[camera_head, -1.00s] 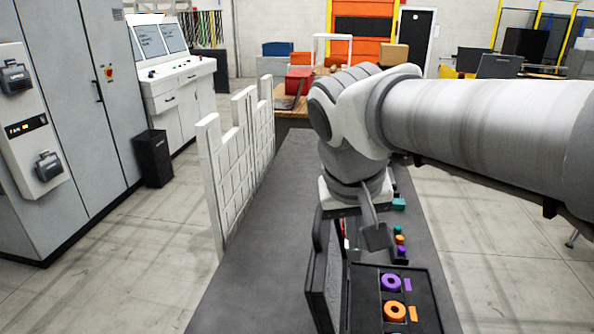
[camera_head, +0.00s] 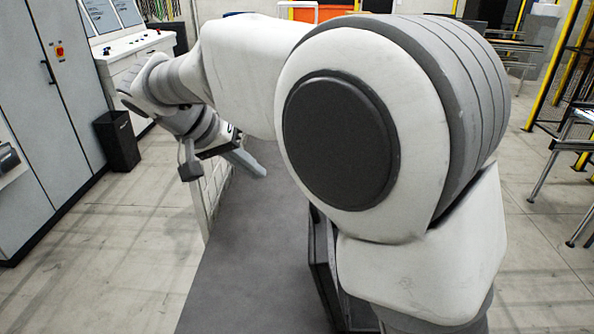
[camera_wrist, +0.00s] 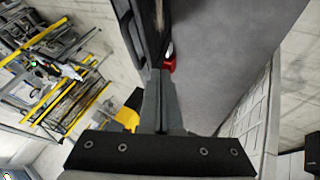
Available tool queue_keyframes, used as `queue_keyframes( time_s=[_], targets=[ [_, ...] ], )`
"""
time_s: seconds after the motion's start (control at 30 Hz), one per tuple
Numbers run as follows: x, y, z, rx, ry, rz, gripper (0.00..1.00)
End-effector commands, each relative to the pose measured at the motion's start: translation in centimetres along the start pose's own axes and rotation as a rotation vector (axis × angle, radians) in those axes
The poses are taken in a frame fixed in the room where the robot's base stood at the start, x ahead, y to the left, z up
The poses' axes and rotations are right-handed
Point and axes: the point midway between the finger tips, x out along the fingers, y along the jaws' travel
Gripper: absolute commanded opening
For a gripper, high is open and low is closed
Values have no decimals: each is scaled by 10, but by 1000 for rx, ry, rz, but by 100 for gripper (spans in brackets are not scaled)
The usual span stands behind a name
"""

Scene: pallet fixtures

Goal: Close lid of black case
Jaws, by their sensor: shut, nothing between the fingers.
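The black case's lid (camera_head: 322,262) stands open and upright on the grey table in the head view. Most of the case behind it is hidden by my arm. In the wrist view a dark upright panel, likely the lid (camera_wrist: 146,28), runs up from the fingertips, with a small red thing (camera_wrist: 169,62) beside it. My gripper (camera_head: 258,170) is shut and empty, on the lid's left side in the head view, pointing right. In the wrist view my gripper (camera_wrist: 160,78) has its fingers together, overlapping the panel's lower end. I cannot tell whether they touch.
The grey table (camera_head: 240,275) is bare left of the lid. A white slatted panel (camera_head: 207,195) stands along its left edge, close to my gripper. A black bin (camera_head: 117,142) and grey cabinets (camera_head: 50,110) stand farther left. Metal frames are at the right.

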Motion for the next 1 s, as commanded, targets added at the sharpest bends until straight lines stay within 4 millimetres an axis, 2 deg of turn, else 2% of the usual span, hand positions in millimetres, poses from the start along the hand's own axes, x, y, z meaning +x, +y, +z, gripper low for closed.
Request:
queue_keyframes(
  time_s=[0.37, 0.5, 0.63, 1.0],
  targets=[
    [80, 2, 0, -2, -5, 3, 0],
    [88, 22, -2, 1, -2, 0, 0],
    [94, 33, -1, 0, -2, 0, 0],
    [98, 37, -1, 0, -1, -1, 0]
  ],
)
